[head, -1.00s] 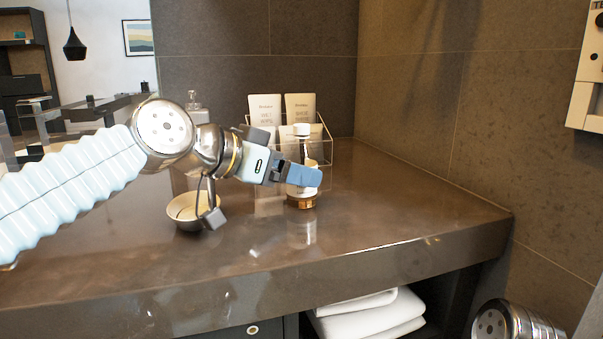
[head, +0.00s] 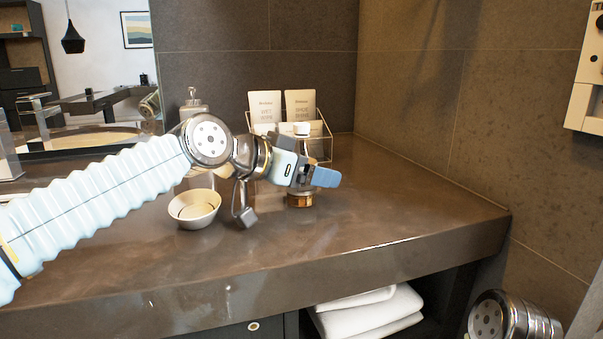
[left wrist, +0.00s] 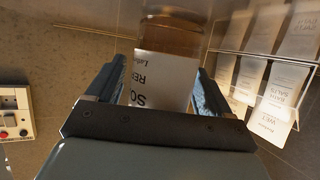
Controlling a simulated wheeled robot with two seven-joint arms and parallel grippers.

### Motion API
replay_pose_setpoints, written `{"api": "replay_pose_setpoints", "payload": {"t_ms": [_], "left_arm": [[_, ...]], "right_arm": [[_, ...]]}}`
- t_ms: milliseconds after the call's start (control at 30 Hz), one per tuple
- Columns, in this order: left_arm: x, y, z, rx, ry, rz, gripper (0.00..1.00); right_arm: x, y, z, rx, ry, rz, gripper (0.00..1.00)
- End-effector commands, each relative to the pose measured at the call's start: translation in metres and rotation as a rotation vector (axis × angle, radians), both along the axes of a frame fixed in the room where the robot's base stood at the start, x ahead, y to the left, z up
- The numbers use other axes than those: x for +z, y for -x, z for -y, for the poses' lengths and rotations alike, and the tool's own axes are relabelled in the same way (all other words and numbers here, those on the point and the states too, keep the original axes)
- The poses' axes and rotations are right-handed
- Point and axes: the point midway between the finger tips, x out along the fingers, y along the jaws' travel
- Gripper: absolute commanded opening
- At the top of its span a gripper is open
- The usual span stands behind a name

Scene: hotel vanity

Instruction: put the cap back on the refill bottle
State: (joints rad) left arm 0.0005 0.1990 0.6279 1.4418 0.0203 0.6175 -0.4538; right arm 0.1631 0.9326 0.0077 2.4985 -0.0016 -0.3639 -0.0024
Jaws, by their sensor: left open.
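The refill bottle (head: 300,200) stands upright on the counter, with an amber lower part, a pale label and a white top piece (head: 302,128). I cannot tell whether that piece is a seated cap; no loose cap is clearly visible. My left gripper (head: 318,178) is at the bottle's middle and hides part of it. In the left wrist view the bottle (left wrist: 165,82) appears upside down between the two open fingers (left wrist: 165,95), one on each side. I cannot tell whether either finger touches it. My right gripper is out of view.
A small bowl (head: 195,209) sits left of the bottle, near my left wrist. A clear rack (head: 325,147) with printed packets (head: 300,104) stands just behind the bottle. A dispenser bottle (head: 193,103) is behind my arm. The counter (head: 400,210) is clear to the right.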

Motion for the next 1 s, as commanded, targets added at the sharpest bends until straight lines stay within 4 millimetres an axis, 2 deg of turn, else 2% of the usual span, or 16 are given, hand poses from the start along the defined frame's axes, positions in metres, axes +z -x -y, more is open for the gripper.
{"api": "replay_pose_setpoints", "payload": {"t_ms": [33, 400, 433, 467, 767, 867, 933, 1000], "left_arm": [[0.000, 0.000, 0.000, 0.000, 0.000, 0.000, 0.78], [0.000, 0.000, 0.000, 0.000, 0.000, 0.000, 0.22], [0.001, 0.000, 0.000, 0.000, 0.001, 0.001, 0.22], [0.001, 0.000, 0.000, 0.000, 0.001, 0.001, 0.16], [0.008, 0.000, 0.000, -0.001, 0.001, 0.003, 0.16], [0.019, 0.000, 0.000, -0.001, 0.000, 0.003, 0.16], [0.033, 0.001, 0.001, -0.003, 0.002, 0.003, 0.16], [0.047, 0.011, 0.001, -0.004, 0.001, 0.006, 0.16]], "right_arm": [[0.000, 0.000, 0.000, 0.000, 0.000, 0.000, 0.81], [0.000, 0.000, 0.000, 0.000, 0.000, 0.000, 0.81], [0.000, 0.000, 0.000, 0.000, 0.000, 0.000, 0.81], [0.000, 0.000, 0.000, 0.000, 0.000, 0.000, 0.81], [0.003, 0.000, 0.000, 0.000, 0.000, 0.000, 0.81], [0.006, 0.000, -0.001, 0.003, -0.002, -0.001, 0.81], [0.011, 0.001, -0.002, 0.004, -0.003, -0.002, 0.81], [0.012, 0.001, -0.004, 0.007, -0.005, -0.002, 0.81]]}}
